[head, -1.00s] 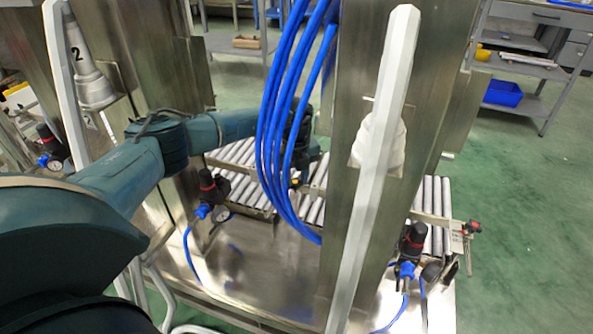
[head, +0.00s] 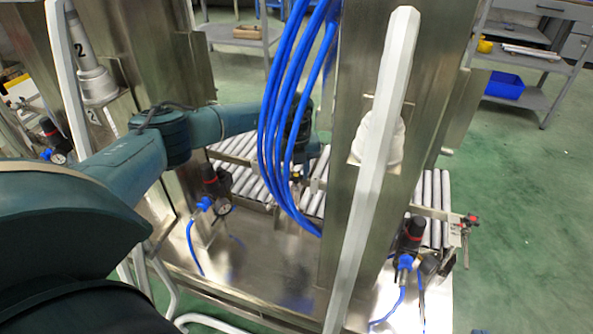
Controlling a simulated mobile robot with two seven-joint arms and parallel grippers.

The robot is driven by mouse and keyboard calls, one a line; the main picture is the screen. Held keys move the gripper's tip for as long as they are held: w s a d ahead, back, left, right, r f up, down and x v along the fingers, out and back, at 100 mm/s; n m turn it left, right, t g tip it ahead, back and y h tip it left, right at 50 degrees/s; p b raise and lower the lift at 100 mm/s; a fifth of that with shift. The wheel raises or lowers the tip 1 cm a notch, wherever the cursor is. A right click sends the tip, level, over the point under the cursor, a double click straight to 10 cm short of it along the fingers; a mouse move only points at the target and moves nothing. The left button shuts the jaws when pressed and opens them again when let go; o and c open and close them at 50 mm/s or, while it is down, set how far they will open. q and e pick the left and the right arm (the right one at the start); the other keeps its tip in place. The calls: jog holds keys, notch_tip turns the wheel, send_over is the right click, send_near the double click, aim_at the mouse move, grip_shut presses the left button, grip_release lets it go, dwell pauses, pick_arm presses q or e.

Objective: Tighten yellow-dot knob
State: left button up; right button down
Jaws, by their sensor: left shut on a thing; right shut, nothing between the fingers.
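My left arm reaches in from the left, and its dark wrist passes behind the blue hoses. My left gripper (head: 297,172) is at the end of the roller conveyor behind the hoses, pointing down. It is shut on the yellow-dot knob (head: 296,176), which shows only as a small yellowish spot. The fingers and most of the knob are too small and too covered to make out fully. Another knob, a red one (head: 472,219), is on a clamp at the right conveyor's end. My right gripper is not in view.
Blue hoses (head: 272,120) hang in front of my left wrist. A steel post (head: 345,200) and a white bar (head: 372,180) stand in the middle. Pressure regulators (head: 212,185) (head: 411,235) stand on the steel deck. The green floor is open at right.

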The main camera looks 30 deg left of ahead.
aim_at(296, 176)
pick_arm(q)
jog(key=o, duration=1)
jog(key=shift+r, duration=0.25)
notch_tip(296, 176, up, 13)
jog(key=p, duration=0.3)
jog(key=shift+f, duration=0.15)
pick_arm(e)
jog(key=shift+s+d+m+g+h, duration=0.35)
jog(key=shift+s+m+g+h, duration=0.2)
jog(key=shift+g, duration=0.65)
